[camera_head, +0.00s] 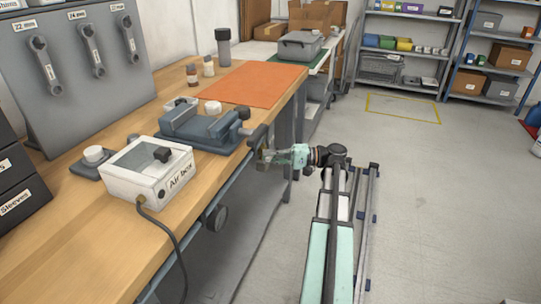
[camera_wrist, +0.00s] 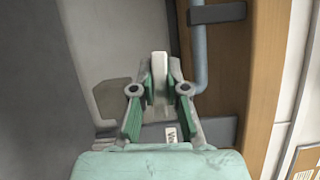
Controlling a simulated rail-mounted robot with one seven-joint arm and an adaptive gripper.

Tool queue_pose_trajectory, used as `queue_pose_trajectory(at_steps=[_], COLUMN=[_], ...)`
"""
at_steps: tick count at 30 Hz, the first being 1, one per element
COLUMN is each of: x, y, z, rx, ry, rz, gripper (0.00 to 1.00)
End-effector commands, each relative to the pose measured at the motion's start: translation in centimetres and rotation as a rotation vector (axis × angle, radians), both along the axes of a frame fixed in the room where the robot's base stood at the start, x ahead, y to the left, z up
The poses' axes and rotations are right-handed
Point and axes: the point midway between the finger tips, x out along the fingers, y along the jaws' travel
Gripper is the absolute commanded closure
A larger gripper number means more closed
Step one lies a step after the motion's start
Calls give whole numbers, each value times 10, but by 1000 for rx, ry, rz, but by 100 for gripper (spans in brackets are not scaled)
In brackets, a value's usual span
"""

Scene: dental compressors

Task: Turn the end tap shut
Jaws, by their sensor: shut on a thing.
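My gripper (camera_wrist: 160,85) is shut on a pale, flat upright handle, the end tap (camera_wrist: 160,66), which shows between the two green-padded fingers. The tap's body is hidden behind the fingers, so I cannot tell how far it is turned. In the head view my gripper (camera_head: 268,157) is at the front edge of the workbench, just below the top and right of the vise. The tap cannot be made out there.
A grey-blue pipe (camera_wrist: 197,50) runs close to the right of the fingers, and a partly hidden label (camera_wrist: 171,134) is below. The wooden workbench (camera_head: 130,235) bears a blue-grey vise (camera_head: 205,130) and a white air box (camera_head: 146,170). The floor (camera_head: 430,200) at right is clear.

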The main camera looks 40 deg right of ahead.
Motion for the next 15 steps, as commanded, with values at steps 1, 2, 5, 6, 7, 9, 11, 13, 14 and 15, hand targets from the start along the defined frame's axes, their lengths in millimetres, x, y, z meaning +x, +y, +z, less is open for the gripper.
queue_pose_trajectory(at_steps=[1,2,5,6,7,9,11,13,14,15], x=[1,1,1,1,1,1,1,1,1,1], y=[0,0,0,0,0,0,0,0,0,0], z=[0,-1,-2,-2,-2,-3,-3,-3,-3,-3], rx=[-22,-33,-62,-72,-79,-88,-94,-99,-100,-100], ry=[-12,-18,-36,-41,-45,-50,-53,-56,-57,-58], rz=[-1,-2,-2,-2,-2,-2,-2,-2,-2,-2], gripper=[100,100,100,100,100,100,100,100,100,100])
